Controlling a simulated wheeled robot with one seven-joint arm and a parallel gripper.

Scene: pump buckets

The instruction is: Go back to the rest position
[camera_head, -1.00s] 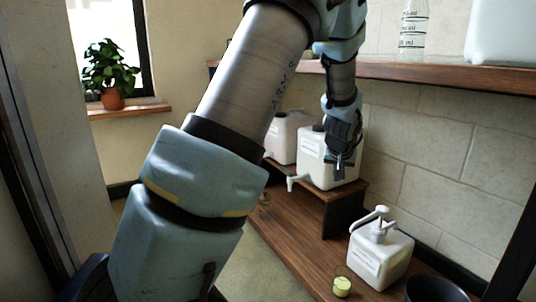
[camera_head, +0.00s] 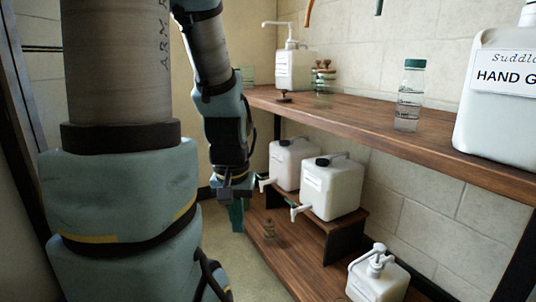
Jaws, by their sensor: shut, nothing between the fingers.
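My gripper (camera_head: 237,222) hangs pointing down at the end of my arm, left of the shelves. Its fingers are shut with nothing between them. It is apart from the two white canisters with spigots, the rear one (camera_head: 291,163) and the front one (camera_head: 333,187), which stand on a small wooden riser. Part of the gripper is small and dark, so finger detail is hard to see.
A white pump bottle (camera_head: 376,278) stands on the lower shelf (camera_head: 290,262). The upper shelf (camera_head: 345,112) holds a pump container (camera_head: 293,70), a clear green-capped bottle (camera_head: 409,98) and a large hand gel jug (camera_head: 497,105). Bare floor shows left of the lower shelf.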

